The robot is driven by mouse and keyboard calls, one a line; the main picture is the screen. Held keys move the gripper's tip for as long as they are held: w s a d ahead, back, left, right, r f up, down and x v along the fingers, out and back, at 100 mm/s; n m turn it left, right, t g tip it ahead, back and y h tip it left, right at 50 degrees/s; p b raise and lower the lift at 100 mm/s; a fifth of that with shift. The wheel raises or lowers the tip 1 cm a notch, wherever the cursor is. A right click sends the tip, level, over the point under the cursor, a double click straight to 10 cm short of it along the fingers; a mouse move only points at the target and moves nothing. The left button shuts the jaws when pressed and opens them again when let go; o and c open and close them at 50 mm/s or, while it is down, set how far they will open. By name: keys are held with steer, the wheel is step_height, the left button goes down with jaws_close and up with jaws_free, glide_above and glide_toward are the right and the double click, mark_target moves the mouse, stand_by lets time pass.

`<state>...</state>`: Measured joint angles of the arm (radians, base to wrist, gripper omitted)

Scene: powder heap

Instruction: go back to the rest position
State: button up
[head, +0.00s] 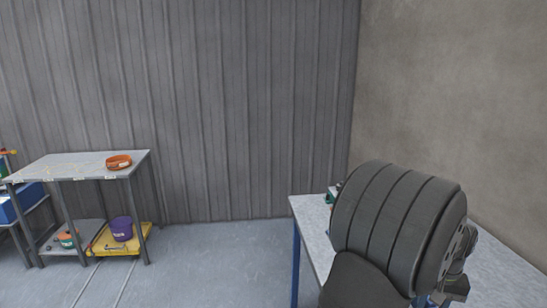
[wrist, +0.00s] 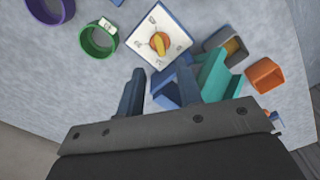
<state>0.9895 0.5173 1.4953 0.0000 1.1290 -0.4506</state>
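In the wrist view the two fingers of my gripper (wrist: 160,88) stand apart, with a clear gap between them and nothing seen held. They point over the grey table (wrist: 110,70), above or in front of a group of small items. The height above the table is hard to tell. In the head view the dark arm link covers most of the right-hand table (head: 313,222), and the fingers cannot be made out there.
At left, a shelf unit (head: 75,167) holds an orange bowl (head: 118,162). Floor between is clear.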

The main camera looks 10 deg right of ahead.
step_height(320, 180, down, 7)
steer(key=shift+f, duration=0.3)
steer(key=n, duration=0.2)
steer(key=shift+r+n, duration=0.1)
steer(key=shift+n, duration=0.3)
step_height(320, 180, up, 17)
step_height(320, 180, down, 6)
steer(key=n+t+y, duration=0.1)
steer(key=n, duration=0.3)
steer(key=shift+d+n, duration=0.25)
steer(key=shift+n, duration=0.05)
steer(key=shift+w, duration=0.1)
stand_by(3.1)
